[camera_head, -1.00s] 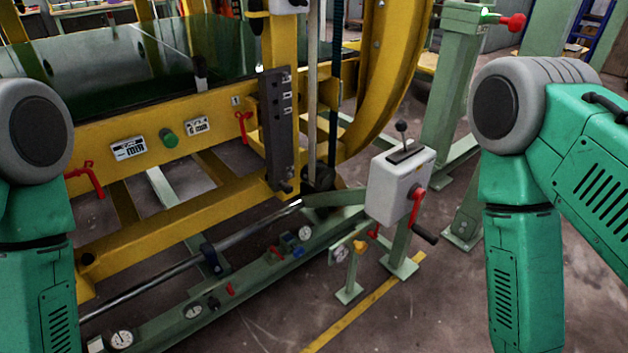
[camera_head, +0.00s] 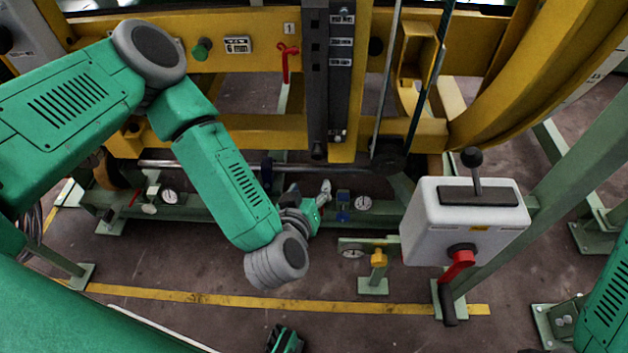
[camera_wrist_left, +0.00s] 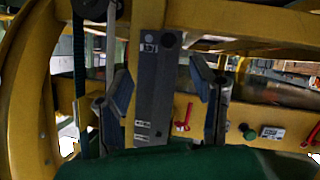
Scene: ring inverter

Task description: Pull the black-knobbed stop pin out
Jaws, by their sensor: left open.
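A dark block (camera_head: 331,75) with white labels stands upright against the yellow frame. A black round knob (camera_head: 318,150), which looks like the stop pin's, shows at its lower end; it also shows in the left wrist view (camera_wrist_left: 168,40), where the scene is upside down. The pin's shaft is hidden. My left gripper (camera_head: 322,191) is below the knob in the head view, small and partly hidden by its wrist. In the left wrist view its two fingers (camera_wrist_left: 160,80) are spread, with the block and knob seen between them and nothing held.
A white control box (camera_head: 465,220) with a black-knobbed lever and red crank stands to the right. A red handle (camera_head: 288,62) and green button (camera_head: 202,48) are left of the block. Gauges line the low green rail (camera_head: 235,208). The yellow wheel rim rises at right.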

